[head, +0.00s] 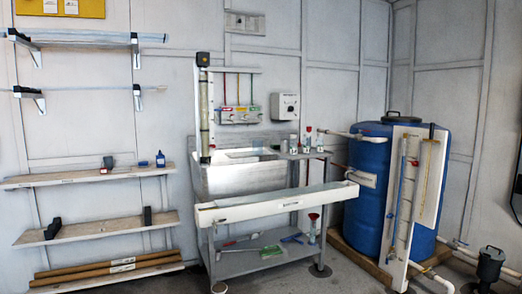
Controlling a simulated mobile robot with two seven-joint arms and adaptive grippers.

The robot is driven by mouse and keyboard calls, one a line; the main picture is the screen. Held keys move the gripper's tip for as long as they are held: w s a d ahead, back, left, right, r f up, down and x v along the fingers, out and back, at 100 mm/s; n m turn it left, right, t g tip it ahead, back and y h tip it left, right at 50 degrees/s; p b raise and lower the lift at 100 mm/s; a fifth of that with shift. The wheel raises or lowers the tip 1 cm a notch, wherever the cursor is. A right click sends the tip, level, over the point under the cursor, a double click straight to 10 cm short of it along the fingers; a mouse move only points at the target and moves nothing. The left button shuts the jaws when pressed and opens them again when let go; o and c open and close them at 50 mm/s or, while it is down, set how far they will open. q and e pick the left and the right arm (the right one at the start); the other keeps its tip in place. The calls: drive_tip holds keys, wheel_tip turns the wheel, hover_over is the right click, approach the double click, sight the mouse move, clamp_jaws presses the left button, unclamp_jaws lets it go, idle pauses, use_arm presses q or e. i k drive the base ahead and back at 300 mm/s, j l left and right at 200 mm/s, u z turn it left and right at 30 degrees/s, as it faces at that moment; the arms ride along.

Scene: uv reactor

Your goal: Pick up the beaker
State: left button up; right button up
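No beaker can be made out for certain at this distance. Small clear or grey vessels (293,144) stand on the right end of the grey metal bench (318,155), and one of them may be the beaker. Beside them are small bottles with red tops (308,141). Another red-topped vessel (313,228) stands on the bench's lower shelf. Neither of my grippers shows in the head view, so their state is hidden.
A blue tank (366,195) with pipes stands right of the bench. A long white trough (275,204) runs across the bench's front. Wall shelves (90,176) are on the left. A dark pump-like unit (490,264) stands at lower right.

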sight(258, 145)
drive_tip(key=i+l, duration=0.2)
drive_tip(key=i, duration=0.3)
drive_tip(key=i+l+z, duration=0.1)
drive_tip(key=i+l, duration=0.15)
drive_tip(key=i, duration=0.3)
drive_tip(key=i+l, duration=0.15)
drive_tip(key=i, duration=0.35)
